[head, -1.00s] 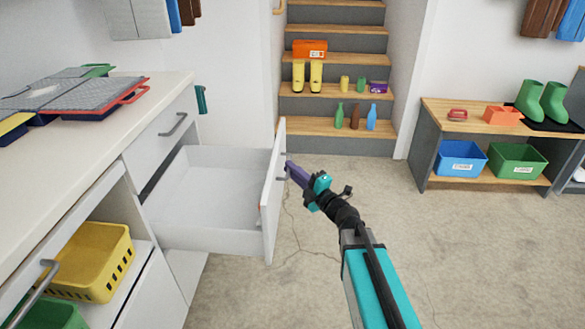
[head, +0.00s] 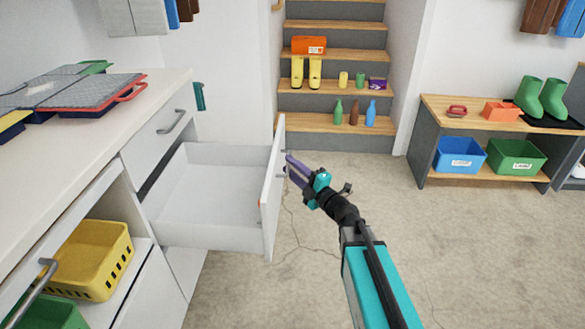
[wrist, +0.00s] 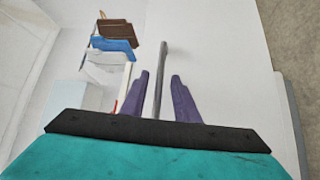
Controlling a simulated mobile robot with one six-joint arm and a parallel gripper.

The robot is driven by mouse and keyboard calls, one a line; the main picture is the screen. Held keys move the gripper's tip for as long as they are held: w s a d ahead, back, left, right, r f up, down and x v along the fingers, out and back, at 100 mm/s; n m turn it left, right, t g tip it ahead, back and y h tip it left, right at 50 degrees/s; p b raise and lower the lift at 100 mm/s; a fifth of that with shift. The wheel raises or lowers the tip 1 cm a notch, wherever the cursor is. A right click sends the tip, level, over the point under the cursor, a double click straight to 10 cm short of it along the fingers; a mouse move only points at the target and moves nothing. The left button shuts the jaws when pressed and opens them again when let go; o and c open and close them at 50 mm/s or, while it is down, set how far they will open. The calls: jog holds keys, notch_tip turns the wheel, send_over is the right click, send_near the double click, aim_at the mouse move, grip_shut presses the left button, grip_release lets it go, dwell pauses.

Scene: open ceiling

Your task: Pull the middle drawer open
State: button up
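The middle drawer (head: 190,235) is white, empty and pulled far out of the cabinet in the head view. Its front panel (head: 271,195) faces right. My gripper (head: 291,167) is just right of this panel, at the grey bar handle (head: 281,177). In the wrist view my gripper (wrist: 159,74) has its two purple fingers spread apart. The grey handle (wrist: 162,60) runs between them, with a visible gap on each side. The gripper holds nothing.
The drawer above, with a grey handle (head: 173,122), is closed under the white counter (head: 60,165). A yellow basket (head: 95,260) sits in an open compartment at lower left. The floor (head: 480,250) right of my arm is clear. Stairs (head: 300,125) stand behind.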

jog(key=p+v, duration=1)
jog(key=v, duration=0.3)
jog(key=shift+s+d, duration=0.15)
jog(key=shift+d, duration=0.05)
dwell(0.5)
jog(key=shift+f, duration=0.15)
dwell(0.4)
